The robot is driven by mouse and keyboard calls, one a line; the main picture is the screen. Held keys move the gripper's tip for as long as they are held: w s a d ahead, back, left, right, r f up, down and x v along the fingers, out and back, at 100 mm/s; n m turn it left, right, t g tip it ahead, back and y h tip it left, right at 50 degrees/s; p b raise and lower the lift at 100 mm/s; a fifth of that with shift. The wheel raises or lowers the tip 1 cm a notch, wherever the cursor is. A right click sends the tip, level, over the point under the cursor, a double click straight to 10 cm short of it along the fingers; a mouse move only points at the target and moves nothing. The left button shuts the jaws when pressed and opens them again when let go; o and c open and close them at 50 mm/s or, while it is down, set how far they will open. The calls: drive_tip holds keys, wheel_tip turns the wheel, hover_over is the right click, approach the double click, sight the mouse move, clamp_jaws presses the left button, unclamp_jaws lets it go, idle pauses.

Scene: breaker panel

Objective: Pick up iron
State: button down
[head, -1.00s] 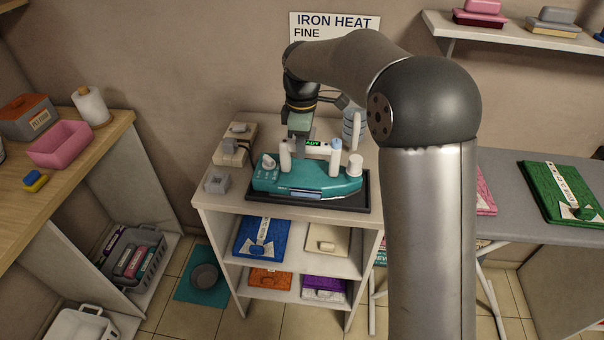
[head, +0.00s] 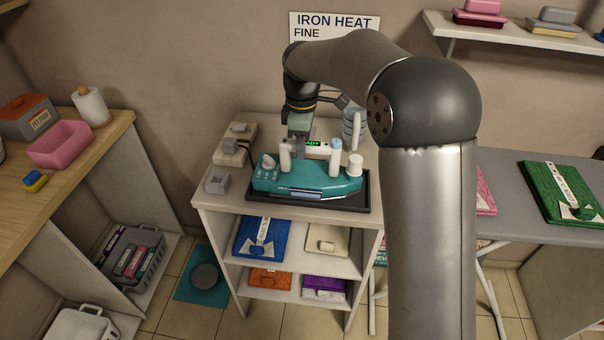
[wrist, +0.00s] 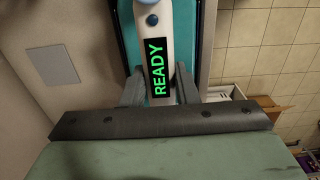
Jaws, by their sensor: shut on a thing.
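The iron (head: 316,150) shows a white handle with a green "READY" display, which fills the middle of the wrist view (wrist: 156,60). It sits at the teal base (head: 300,182), which rests on a black tray (head: 325,201) on top of the white shelf unit. My gripper (wrist: 160,92) has one finger on each side of the handle beside the display and is shut on it. In the head view my gripper (head: 300,143) comes down from above behind the base. The iron's underside and its contact with the base are hidden.
A small grey box (head: 217,182) and a beige device (head: 234,146) stand left of the tray. A light-blue ribbed container (head: 354,123) stands behind it, partly hidden by my arm. An ironing board (head: 520,200) with folded cloths is at the right.

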drive_tip(key=shift+r, duration=0.15)
drive_tip(key=shift+r, duration=0.1)
drive_tip(key=shift+r, duration=0.9)
drive_tip(key=s+d+r+b, duration=0.3)
drive_tip(key=s+d+r, duration=0.1)
drive_tip(key=s+r, duration=0.7)
drive_tip(key=shift+s, duration=1.2)
